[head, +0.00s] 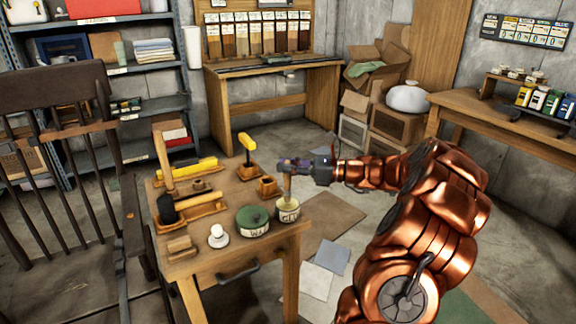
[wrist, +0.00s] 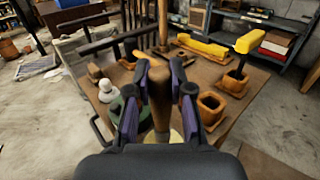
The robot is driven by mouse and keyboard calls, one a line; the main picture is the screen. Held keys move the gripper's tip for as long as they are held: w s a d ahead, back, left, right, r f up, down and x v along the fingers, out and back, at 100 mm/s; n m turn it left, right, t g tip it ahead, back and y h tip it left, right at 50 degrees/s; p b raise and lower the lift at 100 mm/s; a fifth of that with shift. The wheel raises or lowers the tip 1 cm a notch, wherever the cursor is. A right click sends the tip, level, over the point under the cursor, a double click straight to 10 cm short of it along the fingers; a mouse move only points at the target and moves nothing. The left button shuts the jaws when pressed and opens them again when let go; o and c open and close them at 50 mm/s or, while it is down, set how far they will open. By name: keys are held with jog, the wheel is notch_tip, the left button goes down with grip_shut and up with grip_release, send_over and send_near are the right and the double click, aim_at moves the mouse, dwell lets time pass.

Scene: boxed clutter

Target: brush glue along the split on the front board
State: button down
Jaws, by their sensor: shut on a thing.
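My gripper (head: 288,165) is shut on the wooden handle of a brush (head: 287,186), which stands roughly upright over the glue jar (head: 289,213). The brush's lower end meets the jar's mouth; I cannot tell how deep it sits. In the wrist view the purple-padded fingers (wrist: 158,98) close on the brown handle (wrist: 160,92), and part of the pale jar (wrist: 176,136) shows below. A dark wooden chair (head: 60,100) with spindles stands at the left. I cannot make out a split or tell which board is the front one.
The small wooden table (head: 195,262) also holds a green-lidded jar (head: 253,219), a white knobbed item (head: 218,236), a mallet (head: 167,210), a yellow-handled brush (head: 247,150) and wooden holders (head: 267,187). Papers (head: 316,281) lie on the floor to its right.

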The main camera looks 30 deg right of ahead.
jog(key=shift+f, duration=0.45)
dwell(0.9)
jog(key=shift+r, duration=0.1)
notch_tip(320, 180, up, 7)
jog(key=p, duration=0.7)
jog(key=shift+p, duration=0.3)
dwell(0.9)
